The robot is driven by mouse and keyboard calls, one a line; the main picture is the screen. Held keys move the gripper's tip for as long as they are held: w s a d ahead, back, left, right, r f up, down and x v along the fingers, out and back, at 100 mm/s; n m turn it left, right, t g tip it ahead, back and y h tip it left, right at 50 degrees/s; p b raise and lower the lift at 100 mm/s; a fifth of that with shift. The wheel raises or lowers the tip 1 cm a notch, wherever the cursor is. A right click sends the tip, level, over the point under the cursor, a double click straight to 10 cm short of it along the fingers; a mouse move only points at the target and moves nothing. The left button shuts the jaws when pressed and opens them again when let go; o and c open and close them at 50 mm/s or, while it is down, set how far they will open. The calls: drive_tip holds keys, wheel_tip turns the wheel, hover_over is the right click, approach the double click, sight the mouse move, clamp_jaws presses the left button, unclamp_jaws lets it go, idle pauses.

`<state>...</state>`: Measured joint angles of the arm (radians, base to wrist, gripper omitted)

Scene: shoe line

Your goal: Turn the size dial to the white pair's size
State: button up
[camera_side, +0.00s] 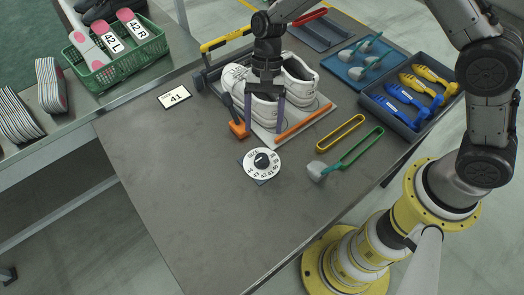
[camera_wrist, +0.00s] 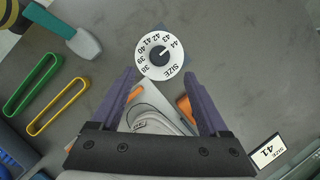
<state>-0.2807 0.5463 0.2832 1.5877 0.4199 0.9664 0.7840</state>
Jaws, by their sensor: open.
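The size dial (camera_side: 262,163) is a white numbered disc with a dark central knob, lying on the bench. In the wrist view the dial (camera_wrist: 149,69) is just beyond my fingertips, its numbers running from 38 to 44. A light mark on the knob seems to point toward 43 or 44; I cannot tell exactly. My gripper (camera_side: 264,126) points down, open and empty, over the near end of the white pair (camera_side: 300,78), apart from the dial. The white shoes rest on a grey tray, partly hidden by my gripper. A card (camera_side: 174,97) reads size 41; it also shows in the wrist view (camera_wrist: 268,151).
An orange-handled tool (camera_side: 238,128) lies left of the shoes. Yellow (camera_side: 341,132) and green (camera_side: 361,146) loop handles lie right of the dial. The bench's near left is clear.

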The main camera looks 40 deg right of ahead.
sight(262, 157)
drive_tip(key=x, duration=0.9)
drive_tip(key=shift+f, duration=0.1)
clamp_jaws()
